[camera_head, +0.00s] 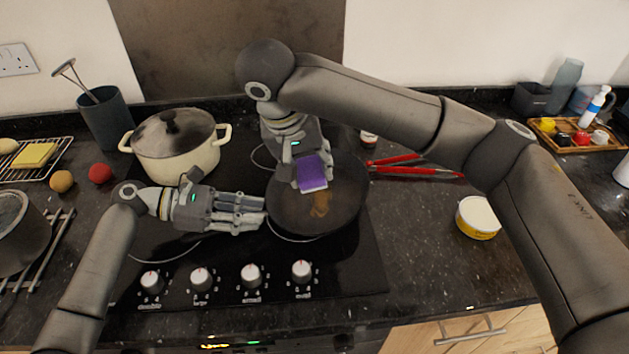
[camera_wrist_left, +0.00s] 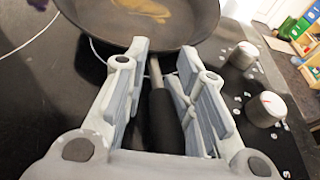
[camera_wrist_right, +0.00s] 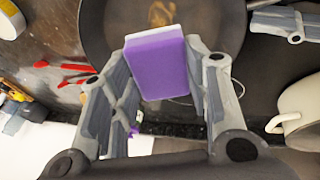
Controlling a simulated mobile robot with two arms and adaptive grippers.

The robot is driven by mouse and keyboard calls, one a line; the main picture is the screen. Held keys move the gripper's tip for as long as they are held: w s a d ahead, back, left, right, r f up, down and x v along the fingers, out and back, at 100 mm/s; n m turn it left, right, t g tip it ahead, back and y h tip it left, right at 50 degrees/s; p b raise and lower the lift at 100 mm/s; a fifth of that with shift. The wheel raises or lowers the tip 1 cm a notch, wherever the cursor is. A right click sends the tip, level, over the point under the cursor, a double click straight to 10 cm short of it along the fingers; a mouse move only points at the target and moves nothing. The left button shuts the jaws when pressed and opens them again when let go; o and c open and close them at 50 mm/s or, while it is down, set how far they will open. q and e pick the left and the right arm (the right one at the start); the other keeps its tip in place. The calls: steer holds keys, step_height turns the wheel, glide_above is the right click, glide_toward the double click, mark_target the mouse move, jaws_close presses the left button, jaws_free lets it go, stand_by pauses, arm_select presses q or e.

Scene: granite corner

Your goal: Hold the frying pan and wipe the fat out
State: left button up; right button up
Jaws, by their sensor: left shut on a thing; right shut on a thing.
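A dark frying pan (camera_head: 345,215) sits on the black hob, with a brown fat smear (camera_head: 320,203) on its inner base. My left gripper (camera_head: 262,213) is shut on the pan's handle at the pan's left side. The black handle (camera_wrist_left: 164,120) lies between its fingers in the left wrist view. My right gripper (camera_head: 301,178) is shut on a purple sponge (camera_head: 312,172) with a white layer and holds it over the pan, near the smear. The sponge also shows between the fingers in the right wrist view (camera_wrist_right: 157,70). I cannot tell whether it touches the pan.
A cream pot (camera_head: 180,150) with a dark lid stands behind my left gripper. Red tongs (camera_head: 420,171) lie right of the pan, and a yellow-white tub (camera_head: 478,217) stands further right. Hob knobs (camera_head: 251,274) line the front. The counter right of the hob is mostly clear.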

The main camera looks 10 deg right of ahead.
arm_select(q)
steer(key=shift+f, duration=0.1)
arm_select(e)
glide_toward(318, 192)
steer(key=shift+s+d+f, duration=0.25)
steer(key=shift+d+f, duration=0.05)
steer(key=shift+f, duration=0.3)
steer(key=shift+s+d+f, duration=0.3)
steer(key=shift+d+f, duration=0.05)
steer(key=shift+f, duration=0.3)
steer(key=shift+s+d+f, duration=0.25)
steer(key=shift+d+f, duration=0.05)
steer(key=shift+f, duration=0.3)
steer(key=shift+x, duration=1)
steer(key=shift+s, duration=0.15)
steer(key=shift+w+a, duration=0.35)
steer(key=shift+w, duration=0.45)
steer(key=shift+w+a, duration=0.3)
steer(key=shift+w, duration=0.55)
steer(key=shift+f, duration=0.15)
steer(key=shift+s+d, duration=0.1)
